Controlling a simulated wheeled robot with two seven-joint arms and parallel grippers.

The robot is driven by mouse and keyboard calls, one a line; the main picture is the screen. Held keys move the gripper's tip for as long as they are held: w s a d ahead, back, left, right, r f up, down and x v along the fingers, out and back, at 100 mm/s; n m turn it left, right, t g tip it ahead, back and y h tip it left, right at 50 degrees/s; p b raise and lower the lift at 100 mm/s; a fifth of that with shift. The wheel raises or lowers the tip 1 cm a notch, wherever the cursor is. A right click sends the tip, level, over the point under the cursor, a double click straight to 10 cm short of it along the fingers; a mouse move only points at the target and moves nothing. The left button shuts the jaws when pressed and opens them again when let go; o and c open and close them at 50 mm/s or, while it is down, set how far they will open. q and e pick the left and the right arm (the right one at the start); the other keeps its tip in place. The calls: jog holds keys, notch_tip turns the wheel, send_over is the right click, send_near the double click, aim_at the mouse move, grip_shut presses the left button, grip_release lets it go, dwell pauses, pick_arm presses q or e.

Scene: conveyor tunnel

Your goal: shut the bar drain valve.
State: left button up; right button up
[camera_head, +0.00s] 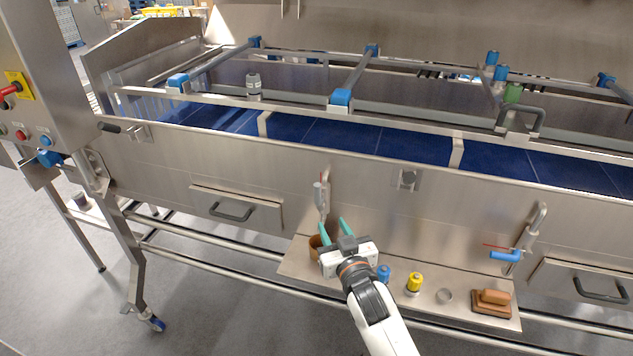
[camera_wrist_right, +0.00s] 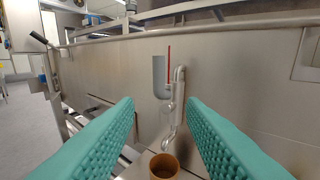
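A valve (camera_head: 320,195) with a grey-sleeved handle and a thin red strip is on the tunnel's front panel, above my right gripper. In the right wrist view this valve (camera_wrist_right: 178,100) shows between the fingers, further ahead. Its handle (camera_wrist_right: 159,78) stands upright beside the pipe. A second valve (camera_head: 505,256) has a blue handle lying roughly level, with a red strip, at the right. I cannot tell from labels which is the bar drain valve. My right gripper (camera_head: 333,226) is open and empty, its teal fingers pointing at the first valve. My left gripper is not in view.
A shelf (camera_head: 298,264) below the panel carries a brown cup (camera_wrist_right: 164,168) under the first valve, a blue-topped bottle (camera_head: 383,273), a yellow-topped bottle (camera_head: 414,282), a metal ring (camera_head: 444,296) and a brush (camera_head: 492,302). Drawer handles (camera_head: 231,212) protrude from the panel.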

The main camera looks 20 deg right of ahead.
aim_at(318, 191)
jog(key=w+r+p, duration=0.1)
jog(key=w, duration=0.2)
jog(key=w+r, duration=0.1)
jog(key=w, duration=0.2)
jog(key=w+r+p, duration=0.1)
jog(key=w, duration=0.2)
jog(key=shift+w+a+p, duration=0.1)
jog(key=shift+w+p, duration=0.2)
jog(key=shift+w, duration=0.1)
jog(key=shift+w+f, duration=0.2)
jog(key=shift+w, duration=0.8)
jog(key=shift+c, duration=0.3)
grip_shut()
